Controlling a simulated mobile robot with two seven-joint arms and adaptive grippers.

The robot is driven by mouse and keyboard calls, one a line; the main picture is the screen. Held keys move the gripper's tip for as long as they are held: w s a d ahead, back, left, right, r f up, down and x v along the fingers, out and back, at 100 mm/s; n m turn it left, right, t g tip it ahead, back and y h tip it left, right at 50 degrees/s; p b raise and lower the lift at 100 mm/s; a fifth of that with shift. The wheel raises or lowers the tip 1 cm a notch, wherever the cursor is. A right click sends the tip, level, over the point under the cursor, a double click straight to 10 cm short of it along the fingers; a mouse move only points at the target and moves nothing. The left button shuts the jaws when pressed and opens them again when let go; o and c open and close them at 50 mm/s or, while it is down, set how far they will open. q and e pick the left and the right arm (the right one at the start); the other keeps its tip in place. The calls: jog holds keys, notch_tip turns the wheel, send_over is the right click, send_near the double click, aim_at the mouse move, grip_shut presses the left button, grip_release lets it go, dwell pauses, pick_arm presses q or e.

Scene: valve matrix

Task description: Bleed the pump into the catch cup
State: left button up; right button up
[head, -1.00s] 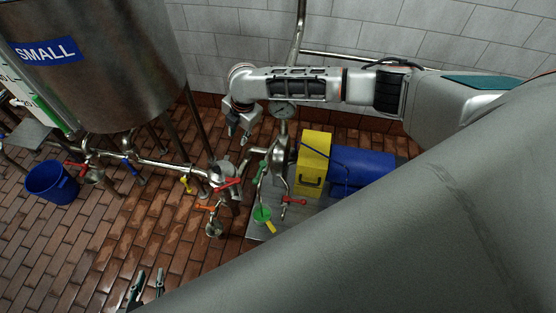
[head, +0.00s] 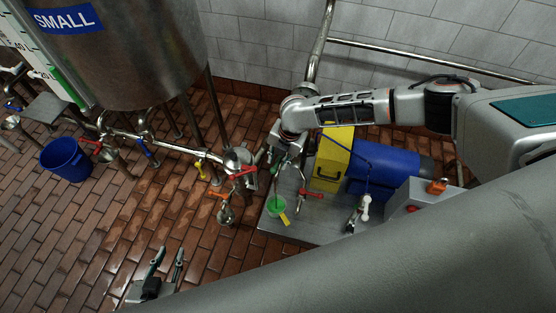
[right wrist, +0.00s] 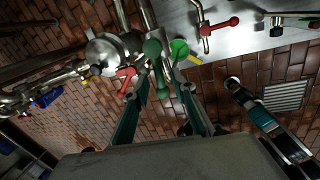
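The green catch cup (head: 276,206) with a yellow handle stands on the grey pump plate; it also shows in the right wrist view (right wrist: 180,47). The pump has a yellow guard (head: 327,170) and blue motor (head: 390,166); my right arm partly hides its front pipework. My right gripper (head: 285,168) is over that pipework. In the right wrist view its fingers (right wrist: 162,82) are apart, with a green ball-ended lever (right wrist: 153,48) seen between and beyond the tips. Whether they touch the lever cannot be told. My left gripper (head: 169,254) is open and empty, low over the floor.
Red-handled valves (head: 240,172) and (head: 312,194), an orange-handled valve (head: 208,195) and a yellow one (head: 199,165) sit close by. The steel tank (head: 120,50) and blue bucket (head: 66,160) are left. A white-handled valve (head: 365,207) is right. Floor at lower left is clear.

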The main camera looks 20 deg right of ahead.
jog(key=shift+f, duration=0.2)
jog(key=shift+c, duration=0.2)
grip_shut()
jog(key=shift+w, duration=0.1)
